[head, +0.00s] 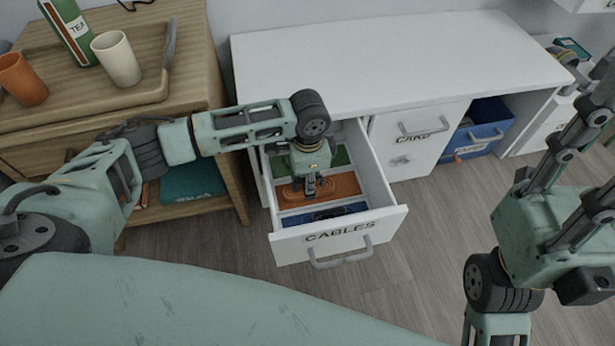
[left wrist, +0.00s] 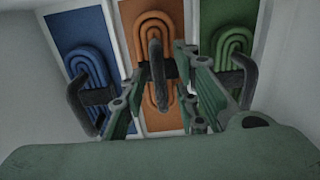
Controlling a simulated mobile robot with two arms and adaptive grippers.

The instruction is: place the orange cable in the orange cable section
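The orange cable (left wrist: 150,35) is a coiled loop lying in the orange middle section (left wrist: 177,40) of the open drawer in the left wrist view. In the head view, the orange cable (head: 343,184) shows partly behind my left gripper (head: 312,186). My left gripper points down into the drawer over the orange section.
The drawer (head: 340,238), labelled CABLES, also holds a blue cable (left wrist: 88,65) and a green cable (left wrist: 235,45), divided by white walls. The white desk top (head: 400,55) is above it. A wooden cabinet (head: 190,90) stands left; a blue bin (head: 490,125) is at right.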

